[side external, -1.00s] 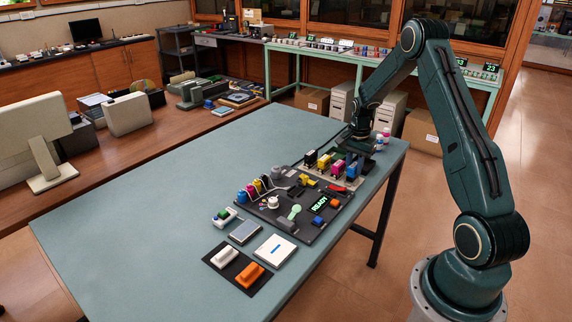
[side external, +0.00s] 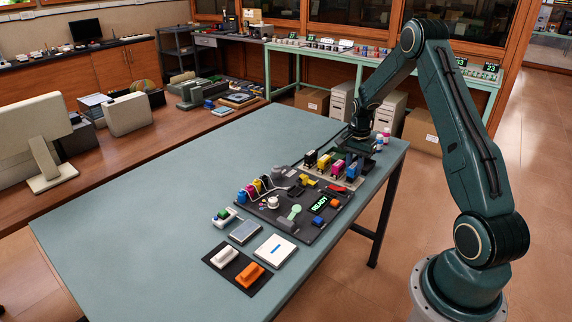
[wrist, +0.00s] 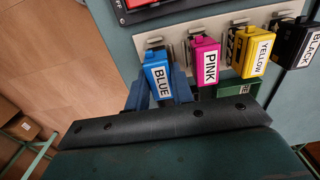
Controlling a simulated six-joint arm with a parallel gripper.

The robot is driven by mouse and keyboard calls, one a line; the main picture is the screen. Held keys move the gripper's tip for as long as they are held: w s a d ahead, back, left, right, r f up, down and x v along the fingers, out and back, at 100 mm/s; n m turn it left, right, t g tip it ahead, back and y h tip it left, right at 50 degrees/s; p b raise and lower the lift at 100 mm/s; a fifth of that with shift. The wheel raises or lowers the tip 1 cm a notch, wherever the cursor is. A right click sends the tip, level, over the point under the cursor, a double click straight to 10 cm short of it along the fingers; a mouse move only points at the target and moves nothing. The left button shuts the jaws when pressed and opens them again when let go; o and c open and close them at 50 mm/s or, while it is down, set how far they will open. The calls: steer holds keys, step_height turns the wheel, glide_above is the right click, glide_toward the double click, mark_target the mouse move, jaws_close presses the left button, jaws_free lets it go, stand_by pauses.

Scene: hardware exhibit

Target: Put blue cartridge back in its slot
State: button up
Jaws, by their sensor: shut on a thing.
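The blue cartridge (wrist: 159,75), labelled BLUE, is at the left end of the cartridge row in the wrist view. It also shows near the row's right end in the side view (side external: 351,171). My gripper (wrist: 160,90) is shut on it, with a finger on each side; the gripper also shows in the side view (side external: 358,154). The cartridge stands beside the pink cartridge (wrist: 207,56), at the pale slotted holder (wrist: 182,42). Its lower end is hidden, so I cannot tell how deep it sits.
The yellow cartridge (wrist: 258,50) and black cartridge (wrist: 298,42) continue the row. A dark panel with a READY display (side external: 319,204) lies in front. Small bottles (side external: 383,138) stand close behind my gripper. The table's left part (side external: 150,210) is clear.

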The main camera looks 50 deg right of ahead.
steer(key=shift+f, duration=0.6)
stand_by(0.7)
steer(key=o, duration=1.3)
steer(key=shift+r, duration=0.1)
steer(key=shift+r, duration=3.7)
steer(key=shift+a, duration=0.1)
